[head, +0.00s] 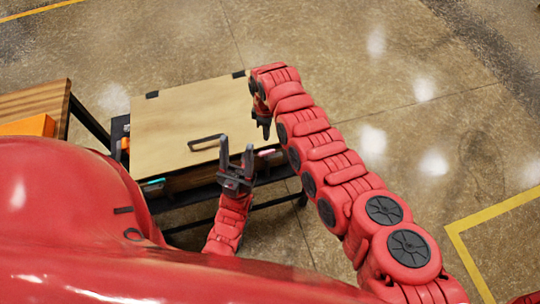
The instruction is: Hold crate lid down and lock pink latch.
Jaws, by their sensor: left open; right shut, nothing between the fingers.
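The crate has a flat pale wooden lid (185,110) that looks down, with a black handle (207,143) near its front edge. My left gripper (237,148) is open and empty at the lid's front edge, fingers pointing up in the picture; contact cannot be told. My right gripper (264,130) is shut and empty, fingers downward, beside the lid's right edge, above the pink latch in the picture.
A teal piece (153,182) shows at the crate's front left, and an orange piece (125,144) at its left side. The crate is on a dark-framed stand. A wooden table (40,101) with an orange object (28,126) stands at left. Floor at right is clear.

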